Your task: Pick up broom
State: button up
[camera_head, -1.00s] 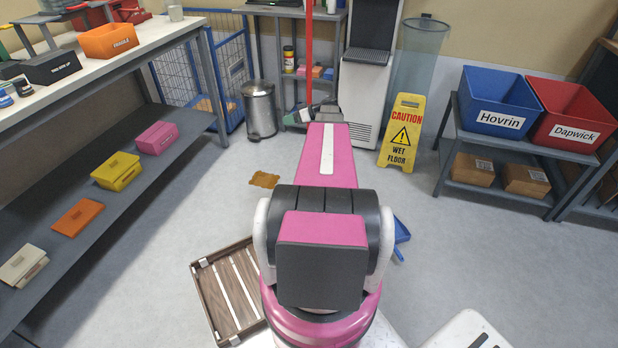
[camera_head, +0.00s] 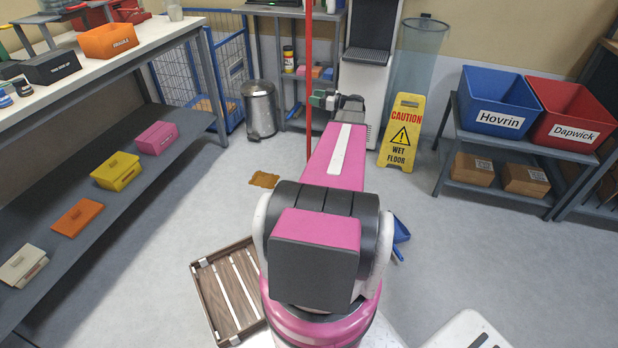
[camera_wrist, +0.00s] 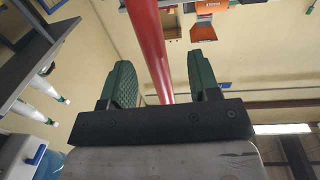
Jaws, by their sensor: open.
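The broom (camera_head: 308,70) shows in the head view as an upright red pole beyond my arm. Its lower end and head are hidden behind my arm. In the wrist view the red pole (camera_wrist: 150,45) runs between the two green finger pads, with space on both sides. My gripper (camera_wrist: 160,80) is open around the pole. In the head view my gripper (camera_head: 322,99) shows its green fingers at the pole, small and partly hidden by my wrist.
A yellow wet floor sign (camera_head: 402,135) stands to the right. A metal bin (camera_head: 260,110) stands to the left. A brown spill patch (camera_head: 264,180) lies on the floor. A wooden crate (camera_head: 228,290) and a blue dustpan (camera_head: 401,232) are near my base.

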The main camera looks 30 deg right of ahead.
jog(key=shift+d+x, duration=0.2)
jog(key=shift+x, duration=2.5)
jog(key=shift+w+f, duration=0.15)
jog(key=shift+f, duration=0.05)
grip_shut()
